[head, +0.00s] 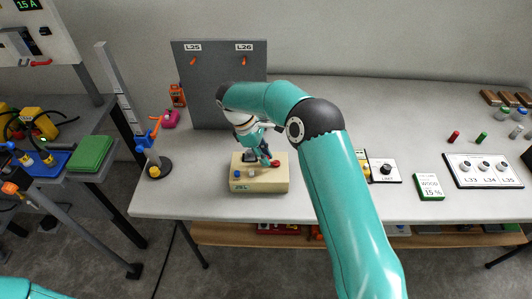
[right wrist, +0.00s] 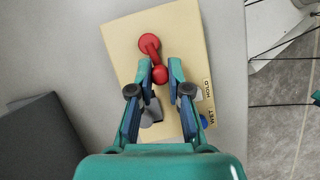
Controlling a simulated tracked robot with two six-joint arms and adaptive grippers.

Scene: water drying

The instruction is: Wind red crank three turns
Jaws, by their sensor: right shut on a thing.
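The red crank (right wrist: 149,43) sits on top of a tan box (head: 258,186) on the table. In the right wrist view its round hub is ahead of the fingers, and its arm runs back to a round knob (right wrist: 160,75). My right gripper (right wrist: 160,70) is over the box with its fingers closed around the knob. In the head view the right gripper (head: 266,157) reaches down to the box, and a bit of the red crank (head: 275,163) shows beside it.
The box also bears a blue button (head: 237,173) and a grey part (right wrist: 152,112) partly hidden under the fingers. A grey panel (head: 200,90) stands behind the box.

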